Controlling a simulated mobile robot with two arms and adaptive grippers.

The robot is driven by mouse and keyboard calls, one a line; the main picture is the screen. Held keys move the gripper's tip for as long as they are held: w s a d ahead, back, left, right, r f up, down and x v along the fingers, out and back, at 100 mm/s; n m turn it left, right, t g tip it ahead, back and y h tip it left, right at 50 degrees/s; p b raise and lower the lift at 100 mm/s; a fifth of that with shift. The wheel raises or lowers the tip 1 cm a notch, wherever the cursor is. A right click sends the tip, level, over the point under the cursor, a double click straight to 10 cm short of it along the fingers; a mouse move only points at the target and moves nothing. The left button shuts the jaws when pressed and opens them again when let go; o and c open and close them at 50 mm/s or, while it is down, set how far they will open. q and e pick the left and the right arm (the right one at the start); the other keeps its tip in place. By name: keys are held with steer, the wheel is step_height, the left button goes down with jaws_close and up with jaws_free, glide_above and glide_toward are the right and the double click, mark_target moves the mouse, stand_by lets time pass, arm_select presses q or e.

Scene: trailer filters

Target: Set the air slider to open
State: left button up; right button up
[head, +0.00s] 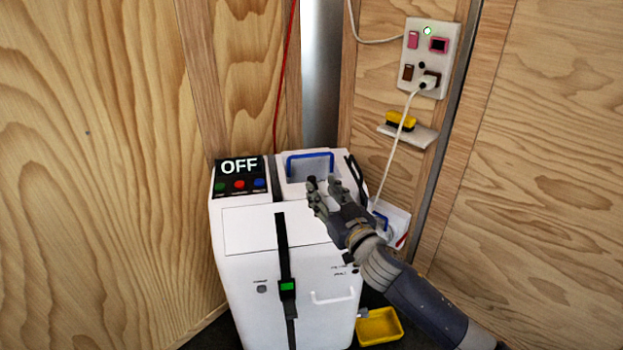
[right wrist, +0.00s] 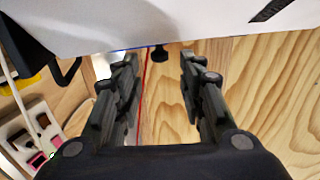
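The white machine (head: 285,255) stands in the corner, with a black panel reading OFF (head: 239,166) on its top left. A small dark knob (head: 311,183) shows on top, near the blue-handled recess; it may be the air slider, but no label or setting is readable. The right wrist view also shows a black knob (right wrist: 159,53) at the machine's edge, ahead of and between my fingertips. My right gripper (head: 321,191) is open and empty above the machine's top, close to the knob; contact cannot be told. My left gripper is not in view.
A blue handle (head: 310,155) stands behind the knob. A black strap (head: 286,270) crosses the machine's front. A power panel (head: 425,58) with a white cord and a small shelf (head: 408,135) are on the right wall. A yellow tray (head: 379,326) lies on the floor.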

mark_target(314, 181)
steer(key=b+x, duration=0.1)
steer(key=x, duration=0.4)
steer(key=shift+w+a, duration=0.1)
steer(key=shift+w, duration=0.15)
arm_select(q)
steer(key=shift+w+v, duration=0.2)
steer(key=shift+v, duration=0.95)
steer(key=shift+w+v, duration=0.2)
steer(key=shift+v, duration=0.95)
arm_select(e)
steer(key=shift+w+a, duration=0.25)
steer(key=shift+w, duration=0.4)
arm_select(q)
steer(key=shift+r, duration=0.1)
arm_select(e)
jaws_close()
